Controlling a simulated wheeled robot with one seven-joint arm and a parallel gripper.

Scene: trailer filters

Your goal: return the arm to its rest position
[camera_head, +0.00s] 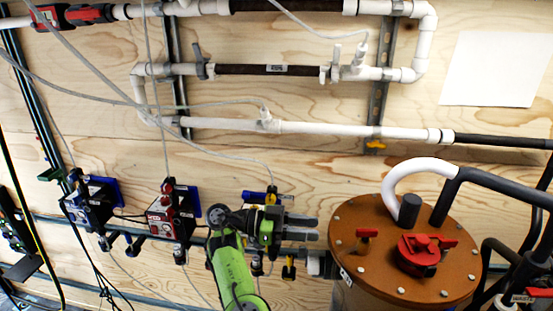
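My green arm (233,272) rises from the bottom middle of the view. My gripper (312,228) is at its end, with its two grey fingers pointing right toward the large brown-lidded tank. The fingers lie close together; whether a gap is left between them is too small to tell. I see no object held in them. The gripper appears in front of the lower part of the plywood wall and hides part of the valve hardware there.
The tank lid (400,282) with a red-handled valve (424,252) stands right of my gripper. White pipes (330,129) and loose grey tubes cross the wall above. A blank white sheet (498,68) hangs upper right.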

